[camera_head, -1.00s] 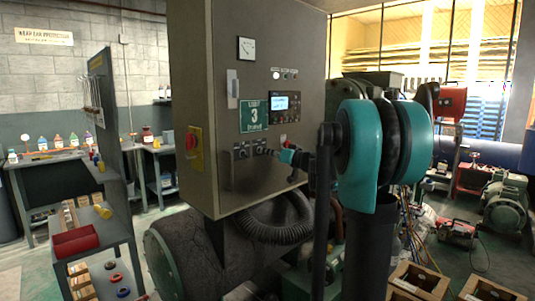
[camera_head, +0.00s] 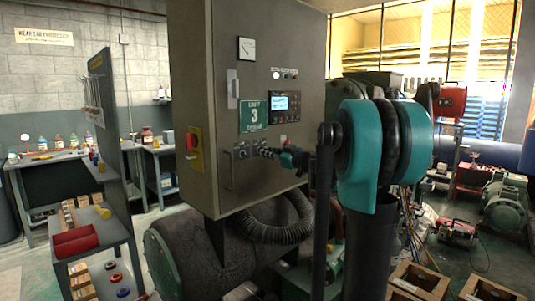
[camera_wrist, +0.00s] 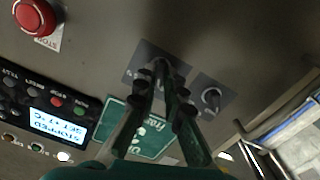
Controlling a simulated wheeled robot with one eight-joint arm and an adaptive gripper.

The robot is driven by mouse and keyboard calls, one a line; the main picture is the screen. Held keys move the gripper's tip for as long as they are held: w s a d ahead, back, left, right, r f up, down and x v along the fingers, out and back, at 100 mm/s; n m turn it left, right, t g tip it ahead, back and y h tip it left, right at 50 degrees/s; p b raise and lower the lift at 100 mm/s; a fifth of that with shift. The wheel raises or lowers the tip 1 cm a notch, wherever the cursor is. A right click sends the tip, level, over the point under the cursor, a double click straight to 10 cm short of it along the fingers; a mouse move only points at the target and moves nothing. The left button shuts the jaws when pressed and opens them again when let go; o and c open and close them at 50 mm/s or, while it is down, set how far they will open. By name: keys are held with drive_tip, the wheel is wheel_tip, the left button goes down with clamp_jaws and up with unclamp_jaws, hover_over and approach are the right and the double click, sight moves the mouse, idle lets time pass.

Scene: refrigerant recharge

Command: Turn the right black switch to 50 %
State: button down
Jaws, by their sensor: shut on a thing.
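The grey control cabinet (camera_head: 215,100) carries two black switches on small plates low on its front. The left black switch (camera_head: 241,151) stands free; it also shows in the wrist view (camera_wrist: 211,98), where the picture is turned roughly upside down. The right black switch is at my gripper (camera_head: 266,152) and is mostly hidden by the fingers. In the wrist view, my gripper (camera_wrist: 165,78) has its fingertips closed together on this switch, over its dark plate (camera_wrist: 140,72). The switch's pointer and scale cannot be read.
Above the switches are a green sign with a 3 (camera_head: 254,116) and a lit display panel (camera_head: 282,104). A red push button (camera_wrist: 35,17) sits close by on the panel. A shelf with a red bin (camera_head: 75,242) stands at the left.

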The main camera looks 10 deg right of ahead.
drive_tip(key=shift+n, duration=0.6)
drive_tip(key=n, duration=0.3)
drive_tip(key=c, duration=1.7)
unclamp_jaws()
drive_tip(key=v, duration=0.9)
